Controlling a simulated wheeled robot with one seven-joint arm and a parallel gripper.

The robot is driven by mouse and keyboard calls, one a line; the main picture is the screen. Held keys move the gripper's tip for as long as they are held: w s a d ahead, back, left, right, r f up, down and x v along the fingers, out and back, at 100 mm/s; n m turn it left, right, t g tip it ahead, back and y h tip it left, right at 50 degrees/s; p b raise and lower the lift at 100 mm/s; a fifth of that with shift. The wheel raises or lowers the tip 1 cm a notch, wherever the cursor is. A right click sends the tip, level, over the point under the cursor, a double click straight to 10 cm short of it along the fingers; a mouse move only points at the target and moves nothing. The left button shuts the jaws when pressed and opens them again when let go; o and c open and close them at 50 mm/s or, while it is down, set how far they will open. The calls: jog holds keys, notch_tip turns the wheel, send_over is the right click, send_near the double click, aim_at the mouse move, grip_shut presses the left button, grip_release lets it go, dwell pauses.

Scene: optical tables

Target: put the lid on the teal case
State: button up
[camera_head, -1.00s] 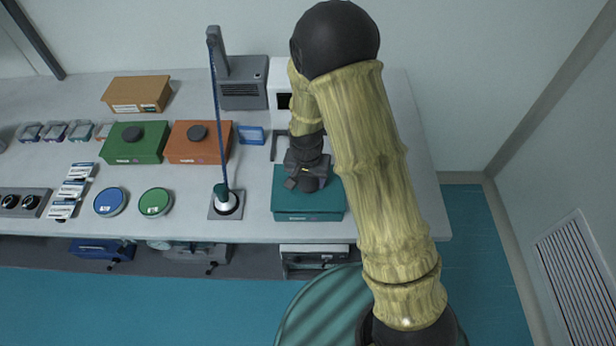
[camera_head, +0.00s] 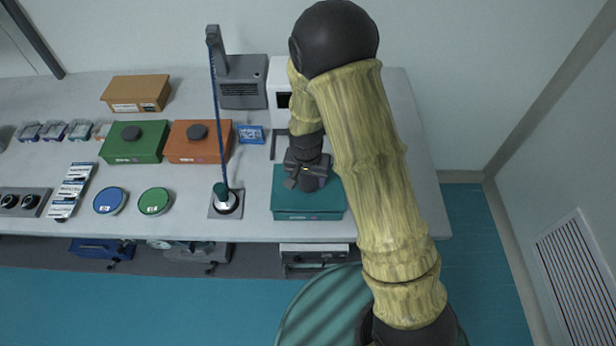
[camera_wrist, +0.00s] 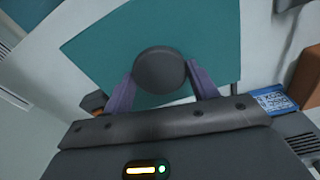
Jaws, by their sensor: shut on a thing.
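The teal case (camera_head: 308,216) stands near the front edge of the table, under my gripper (camera_head: 308,184). A flat teal lid (camera_wrist: 110,55) with a round dark knob (camera_wrist: 159,68) fills much of the wrist view. My gripper is shut on the knob, with one finger on each side of it. In the head view the lid lies over the case and looks lined up with it. I see no clear gap between them, but my arm and gripper hide part of the top, so I cannot tell whether it is fully seated.
Orange (camera_head: 199,148) and green (camera_head: 135,149) lidded cases stand to the left. A post stand (camera_head: 226,203) with a blue cable is left of the teal case. A small blue patterned panel (camera_head: 251,134) lies behind. Bare table is right of my arm.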

jog(key=shift+f+b, duration=0.55)
jog(key=shift+f, duration=0.25)
dwell(0.9)
jog(key=o, duration=1.2)
jog(key=shift+c, duration=0.2)
notch_tip(320, 180, up, 17)
jog(key=s+b, duration=0.1)
jog(key=b, duration=0.1)
jog(key=shift+s+a+r, duration=0.15)
jog(key=shift+a, duration=0.15)
jog(key=shift+d, duration=0.1)
